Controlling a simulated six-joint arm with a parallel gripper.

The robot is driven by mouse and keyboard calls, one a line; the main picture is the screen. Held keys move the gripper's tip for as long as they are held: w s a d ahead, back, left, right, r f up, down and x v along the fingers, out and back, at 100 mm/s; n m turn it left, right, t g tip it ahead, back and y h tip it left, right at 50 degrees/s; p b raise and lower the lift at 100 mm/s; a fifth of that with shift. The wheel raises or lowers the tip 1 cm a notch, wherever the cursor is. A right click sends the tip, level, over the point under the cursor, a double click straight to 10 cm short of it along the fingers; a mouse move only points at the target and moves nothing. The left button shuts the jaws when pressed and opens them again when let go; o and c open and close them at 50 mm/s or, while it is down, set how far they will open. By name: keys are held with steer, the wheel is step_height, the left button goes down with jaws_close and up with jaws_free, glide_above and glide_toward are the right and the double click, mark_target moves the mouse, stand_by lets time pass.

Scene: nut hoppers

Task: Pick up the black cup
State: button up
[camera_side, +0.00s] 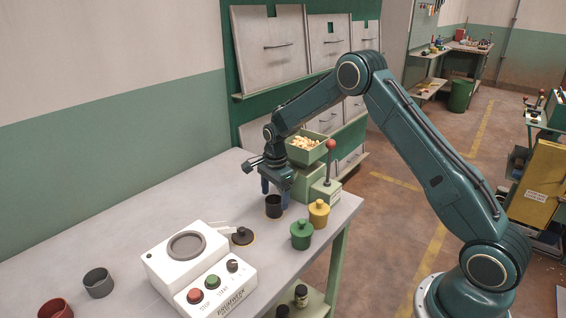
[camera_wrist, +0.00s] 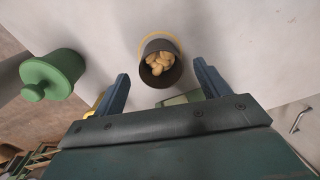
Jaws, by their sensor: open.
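The black cup (camera_side: 274,207) stands upright on the table, just below my gripper in the side view. In the wrist view the cup (camera_wrist: 147,78) holds several pale nuts and stands on a yellow ring (camera_wrist: 177,44). My gripper (camera_wrist: 160,86) is open, with one blue finger on each side of the near part of the cup. The fingers look apart from the cup, and nothing is held. In the side view my gripper (camera_side: 275,187) is right above the cup, and its fingertips are partly hard to make out.
A green lidded jar (camera_side: 301,235) and a yellow one (camera_side: 318,214) stand right of the cup. A hopper of nuts (camera_side: 307,147) with a red-knobbed lever (camera_side: 330,165) stands behind. A white machine (camera_side: 160,262), grey cup (camera_side: 98,283) and red cup (camera_side: 55,309) are left. The table's left-back area is clear.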

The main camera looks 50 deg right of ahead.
mark_target(274, 202)
steer(key=shift+w+f, duration=0.15)
steer(key=shift+f, duration=1.8)
steer(key=shift+c, duration=0.4)
steer(key=c, duration=1.1)
steer(key=shift+r, duration=0.15)
steer(key=shift+c, duration=0.2)
step_height(274, 202, up, 20)
